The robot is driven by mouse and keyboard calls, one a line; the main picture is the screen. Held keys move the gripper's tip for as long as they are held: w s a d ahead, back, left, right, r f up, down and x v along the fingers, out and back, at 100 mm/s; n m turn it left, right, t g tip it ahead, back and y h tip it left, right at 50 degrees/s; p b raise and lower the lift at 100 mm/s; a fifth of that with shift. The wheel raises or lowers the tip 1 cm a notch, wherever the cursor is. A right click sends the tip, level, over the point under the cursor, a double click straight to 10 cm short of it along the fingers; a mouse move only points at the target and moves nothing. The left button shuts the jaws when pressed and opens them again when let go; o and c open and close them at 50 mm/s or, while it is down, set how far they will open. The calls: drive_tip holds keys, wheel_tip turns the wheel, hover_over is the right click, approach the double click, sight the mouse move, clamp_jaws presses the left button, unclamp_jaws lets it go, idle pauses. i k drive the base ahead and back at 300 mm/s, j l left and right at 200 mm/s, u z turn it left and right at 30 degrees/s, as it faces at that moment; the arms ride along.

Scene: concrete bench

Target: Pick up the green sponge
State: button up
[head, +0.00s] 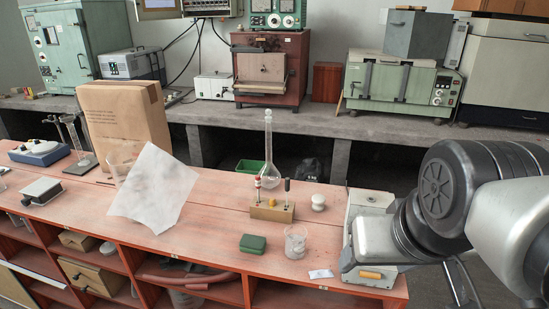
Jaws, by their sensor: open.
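The green sponge (253,243) is a small dark green block. It lies flat near the front edge of the reddish bench top (215,240), left of a clear glass beaker (296,242) and in front of a small wooden stand (272,211). Nothing covers the sponge. My arm comes in from the right, over the bench's right end, well apart from the sponge. I cannot make out my gripper or its fingertips in this view.
A tall glass flask (267,172) stands behind the wooden stand. A white jar (318,202) is to its right. A metal box (368,240) stands at the bench's right end. Bare bench lies left of the sponge.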

sight(249, 242)
drive_tip(key=j+z, duration=0.45)
drive_tip(key=j, duration=2)
drive_tip(key=k, duration=0.05)
